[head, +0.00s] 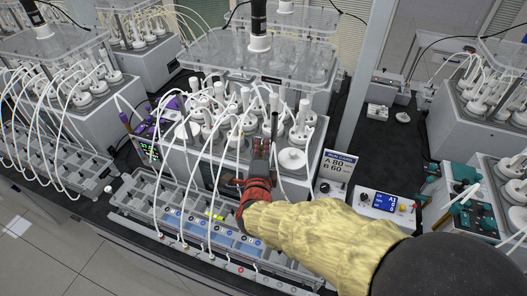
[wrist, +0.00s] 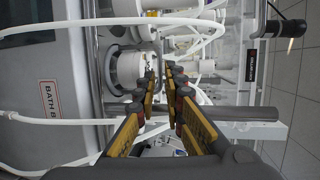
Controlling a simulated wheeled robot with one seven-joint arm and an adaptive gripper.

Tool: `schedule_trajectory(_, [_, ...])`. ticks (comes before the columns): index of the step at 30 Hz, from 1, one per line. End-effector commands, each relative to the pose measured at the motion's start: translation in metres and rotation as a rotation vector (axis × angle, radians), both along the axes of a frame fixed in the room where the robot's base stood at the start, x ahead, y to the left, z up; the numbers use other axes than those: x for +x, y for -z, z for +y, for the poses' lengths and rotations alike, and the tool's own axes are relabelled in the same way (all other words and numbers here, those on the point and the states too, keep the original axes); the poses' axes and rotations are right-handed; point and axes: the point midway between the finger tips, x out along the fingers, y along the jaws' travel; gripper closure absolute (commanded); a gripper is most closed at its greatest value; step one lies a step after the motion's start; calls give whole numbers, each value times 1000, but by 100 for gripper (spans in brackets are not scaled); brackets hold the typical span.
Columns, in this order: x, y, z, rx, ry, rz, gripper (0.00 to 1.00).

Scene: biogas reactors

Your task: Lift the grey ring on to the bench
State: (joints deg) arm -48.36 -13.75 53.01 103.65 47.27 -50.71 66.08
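My gripper (head: 262,150) is at the front of the middle reactor bath (head: 205,165), among white tubes and bottle tops. In the wrist view my gripper (wrist: 161,75) has its two fingers apart, with a gap between the tips. I see nothing clearly held in that gap. A white round bottle cap (wrist: 127,68) is just left of the fingertips. The black bench top (head: 125,160) shows around the bath.
A tray of compartments (head: 150,190) with tubes runs along the bench's front edge. Bare bench lies towards the back right (head: 385,140).

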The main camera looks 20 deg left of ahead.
Motion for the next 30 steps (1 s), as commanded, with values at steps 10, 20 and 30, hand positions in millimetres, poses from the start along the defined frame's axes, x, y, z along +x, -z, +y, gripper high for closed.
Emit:
schedule_trajectory(10, [38, 8, 8, 0, 1, 1, 90])
schedule_trajectory(20, [38, 8, 9, 0, 0, 1, 95])
schedule_trajectory(30, [38, 8, 9, -1, 0, 1, 100])
